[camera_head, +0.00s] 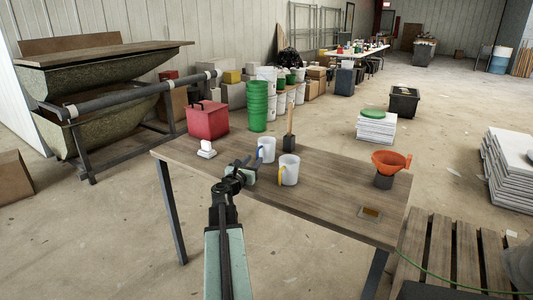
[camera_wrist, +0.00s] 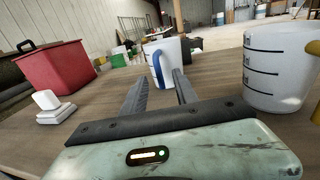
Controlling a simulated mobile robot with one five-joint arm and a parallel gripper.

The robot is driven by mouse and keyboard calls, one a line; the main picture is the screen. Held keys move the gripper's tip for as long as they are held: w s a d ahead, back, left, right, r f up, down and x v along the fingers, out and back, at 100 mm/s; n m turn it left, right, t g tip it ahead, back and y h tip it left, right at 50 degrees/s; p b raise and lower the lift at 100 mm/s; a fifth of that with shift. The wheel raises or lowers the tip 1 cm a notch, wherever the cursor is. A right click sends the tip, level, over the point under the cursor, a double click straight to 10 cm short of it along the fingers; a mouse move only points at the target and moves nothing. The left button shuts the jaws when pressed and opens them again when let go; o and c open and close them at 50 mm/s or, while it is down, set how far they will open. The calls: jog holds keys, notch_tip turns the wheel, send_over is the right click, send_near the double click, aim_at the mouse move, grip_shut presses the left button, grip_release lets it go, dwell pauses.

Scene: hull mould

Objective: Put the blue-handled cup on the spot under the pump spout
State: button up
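The blue-handled cup (camera_head: 268,149) stands upright on the wooden table (camera_head: 330,185), its handle on the left. In the wrist view the cup (camera_wrist: 168,57) stands beyond my fingertips, with its blue handle (camera_wrist: 158,66) facing me in line with the gap. My gripper (camera_head: 248,170) is open and empty, low over the table, left of both cups in the head view; its two fingers (camera_wrist: 160,78) show apart in the wrist view. I cannot make out a pump spout or the spot under it for certain.
A yellow-handled cup (camera_head: 290,171) stands close by; it is large at right in the wrist view (camera_wrist: 272,70). A red box (camera_head: 207,119), a small white object (camera_head: 207,149), a dark block with a stick (camera_head: 289,141), an orange funnel (camera_head: 389,161) and a small plate (camera_head: 370,213) are on the table.

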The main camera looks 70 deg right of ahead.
aim_at(257, 157)
jog(key=d, duration=0.5)
jog(key=shift+s+d+f, duration=0.1)
jog(key=shift+f, duration=0.05)
grip_shut()
dwell(1.2)
